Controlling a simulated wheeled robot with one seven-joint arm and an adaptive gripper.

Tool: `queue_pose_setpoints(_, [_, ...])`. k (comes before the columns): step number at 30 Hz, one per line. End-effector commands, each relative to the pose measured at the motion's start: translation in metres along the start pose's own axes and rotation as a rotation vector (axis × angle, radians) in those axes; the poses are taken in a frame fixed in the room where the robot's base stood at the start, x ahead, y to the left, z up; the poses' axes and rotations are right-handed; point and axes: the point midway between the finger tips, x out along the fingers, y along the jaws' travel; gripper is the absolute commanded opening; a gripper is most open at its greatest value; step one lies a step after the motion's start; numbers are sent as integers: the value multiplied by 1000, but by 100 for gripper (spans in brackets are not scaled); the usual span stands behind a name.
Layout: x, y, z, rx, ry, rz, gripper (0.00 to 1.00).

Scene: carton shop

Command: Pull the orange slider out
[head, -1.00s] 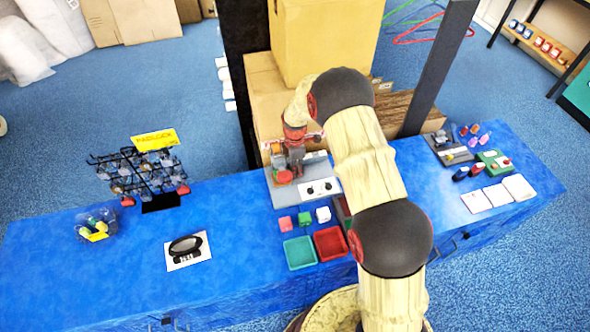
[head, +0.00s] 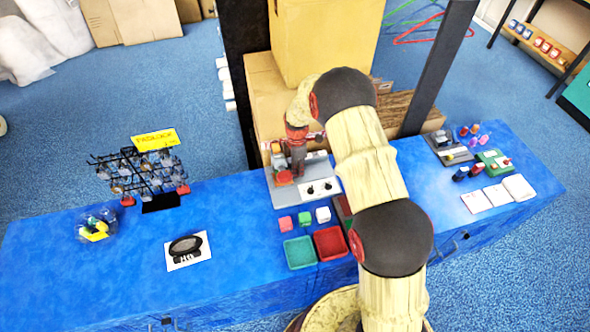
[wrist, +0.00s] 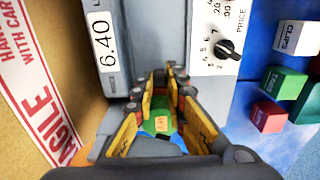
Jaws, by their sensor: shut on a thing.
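My gripper (head: 297,154) is at the grey machine (head: 306,171) in the middle of the blue bench. The wrist view shows my gripper's fingers (wrist: 165,85) closed in on a small piece between them, which looks like the orange slider (wrist: 161,101). The fingers hide most of it, so its full shape and how far it stands out cannot be told. A green part with an orange patch (wrist: 161,123) shows between the fingers, nearer the camera.
Small pink, green and white blocks (head: 304,218) stand in front of the machine, beside green (head: 299,265) and red (head: 343,254) trays. Cartons (head: 325,40) stand behind. A padlock rack (head: 150,178) is at left. The bench between rack and machine is mostly clear.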

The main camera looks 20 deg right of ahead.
Motion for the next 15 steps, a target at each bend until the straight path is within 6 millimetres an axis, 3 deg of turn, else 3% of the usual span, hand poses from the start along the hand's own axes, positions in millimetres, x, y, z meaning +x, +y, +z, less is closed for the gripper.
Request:
queue_pose_setpoints(9, [-1, 1, 81, 6, -1, 2, 0])
queue_pose_setpoints(15, [0, 0, 107, 1, -1, 2, 0])
